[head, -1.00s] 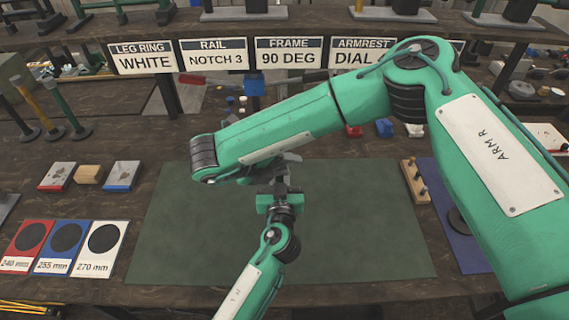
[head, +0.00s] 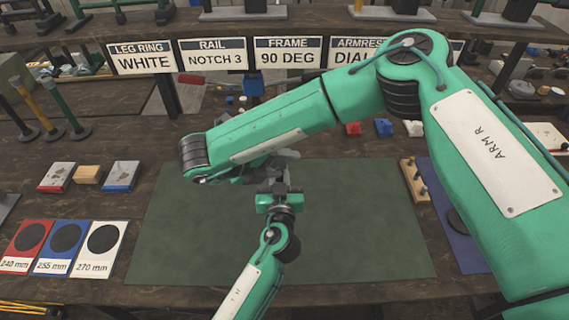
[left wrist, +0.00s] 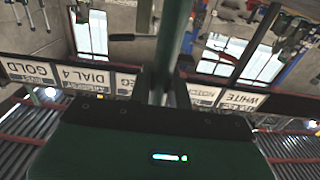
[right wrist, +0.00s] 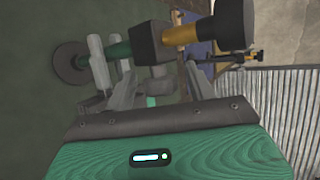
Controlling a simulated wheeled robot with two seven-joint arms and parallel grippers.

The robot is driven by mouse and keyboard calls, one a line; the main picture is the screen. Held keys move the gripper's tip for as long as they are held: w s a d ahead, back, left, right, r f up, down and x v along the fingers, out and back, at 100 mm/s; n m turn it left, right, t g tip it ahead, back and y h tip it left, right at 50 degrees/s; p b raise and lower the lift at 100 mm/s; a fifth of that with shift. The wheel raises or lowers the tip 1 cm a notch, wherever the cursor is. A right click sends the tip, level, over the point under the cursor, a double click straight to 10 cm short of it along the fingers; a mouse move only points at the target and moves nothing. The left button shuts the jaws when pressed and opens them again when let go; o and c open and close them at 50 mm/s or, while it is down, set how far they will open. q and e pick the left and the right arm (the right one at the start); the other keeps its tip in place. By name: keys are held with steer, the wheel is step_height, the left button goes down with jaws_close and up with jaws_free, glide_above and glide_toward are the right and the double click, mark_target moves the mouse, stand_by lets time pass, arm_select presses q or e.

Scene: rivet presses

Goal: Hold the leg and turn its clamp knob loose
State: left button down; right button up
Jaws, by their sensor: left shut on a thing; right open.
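The leg shows in the right wrist view as a green tube (right wrist: 119,50) with a dark clamp block (right wrist: 152,42), a brass-coloured inner tube (right wrist: 181,35) and a thick black end. My left gripper (head: 273,187) is shut on the green tube, which stands between its dark fingers in the left wrist view (left wrist: 174,45). My right gripper (right wrist: 152,90) is open, its grey fingers apart near the clamp block. I cannot clearly make out the clamp knob or any touch on it. In the head view my right arm hides most of the leg and the right fingertips.
The green mat (head: 370,230) is mostly clear. Red, blue and white cards (head: 66,238) lie at left, with small blocks (head: 88,174) behind them. Several upright legs (head: 66,112) stand farther left. A wooden peg rack (head: 414,181) is at right.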

steer(key=v, duration=1)
steer(key=shift+a, duration=0.25)
steer(key=shift+s, duration=0.15)
